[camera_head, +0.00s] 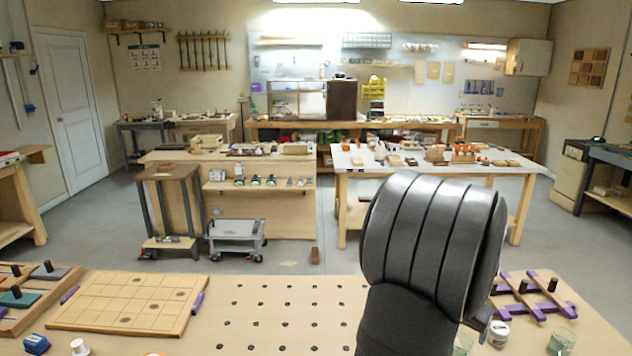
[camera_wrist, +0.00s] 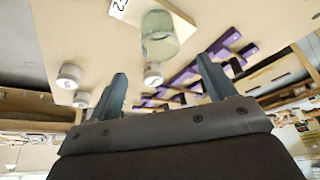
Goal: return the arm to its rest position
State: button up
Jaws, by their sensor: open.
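My gripper (camera_wrist: 162,72) shows in the wrist view with its two dark fingers spread wide apart and nothing between them. Past the fingers are a glass jar (camera_wrist: 160,38), small white-topped containers and a purple rack. In the head view my dark grey arm rises in front of the right part of the near bench, and its thick rounded link covers part of the view. My gripper cannot be made out clearly there, as the arm hides most of that area.
The near bench (camera_head: 205,338) has a wooden grid board (camera_head: 125,302) at left and a purple rack (camera_head: 528,298) at right. A white container (camera_head: 497,333) and a glass jar (camera_head: 562,341) stand near the arm. The bench's middle, with rows of dark holes, is clear.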

jog(key=x, duration=1.1)
jog(key=shift+f, duration=0.4)
jog(key=shift+w+d, duration=0.15)
notch_tip(320, 180, up, 3)
jog(key=shift+r, duration=0.45)
jog(key=shift+s+d+r, duration=0.15)
jog(key=shift+s, duration=0.35)
